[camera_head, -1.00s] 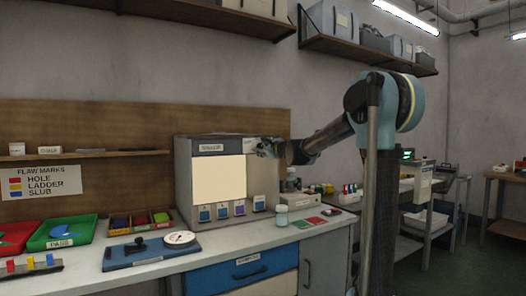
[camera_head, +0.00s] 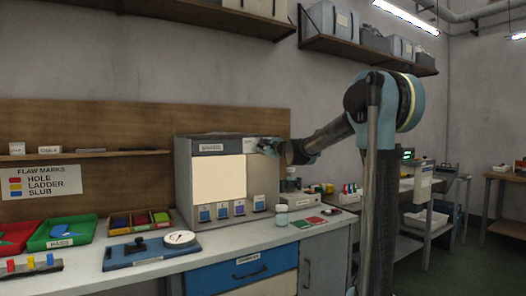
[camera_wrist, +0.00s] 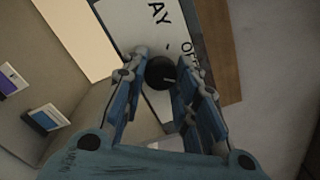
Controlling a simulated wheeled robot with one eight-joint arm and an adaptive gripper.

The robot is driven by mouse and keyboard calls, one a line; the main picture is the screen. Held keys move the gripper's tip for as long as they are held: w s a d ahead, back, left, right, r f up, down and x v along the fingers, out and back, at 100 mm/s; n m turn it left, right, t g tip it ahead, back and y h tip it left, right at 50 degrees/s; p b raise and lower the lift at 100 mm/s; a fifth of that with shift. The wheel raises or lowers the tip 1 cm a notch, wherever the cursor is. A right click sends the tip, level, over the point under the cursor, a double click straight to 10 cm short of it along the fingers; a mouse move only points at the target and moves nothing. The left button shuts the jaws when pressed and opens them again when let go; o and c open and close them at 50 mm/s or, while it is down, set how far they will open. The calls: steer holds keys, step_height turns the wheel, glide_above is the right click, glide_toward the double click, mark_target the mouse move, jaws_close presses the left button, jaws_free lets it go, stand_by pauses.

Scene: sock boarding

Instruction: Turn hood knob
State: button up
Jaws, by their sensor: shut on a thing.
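The grey hood (camera_head: 184,190) stands on the bench against the wooden board, with a bright, pale lit panel (camera_head: 220,178) in its front. My gripper (camera_head: 266,146) is at the hood's upper right front corner. In the wrist view, a round black knob (camera_wrist: 160,73) with a pale pointer mark sits on a white plate (camera_wrist: 140,25) lettered "AY" and "OF", the rest covered. My gripper's blue fingers (camera_wrist: 157,82) are on either side of the knob and shut on it. In the head view the knob is hidden by the gripper.
Several small labelled switches or cards (camera_head: 222,211) line the hood's lower front. A blue board with a round dial (camera_head: 179,238) and red and green trays (camera_head: 62,235) lie left on the bench.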

steer(key=n, duration=0.4)
steer(key=shift+n, duration=1.5)
steer(key=shift+s, duration=0.1)
steer(key=o, duration=1)
steer(key=shift+o, duration=0.2)
steer(key=v, duration=1.1)
steer(key=shift+s+d, duration=0.25)
steer(key=shift+d, duration=0.1)
steer(key=shift+f, duration=0.1)
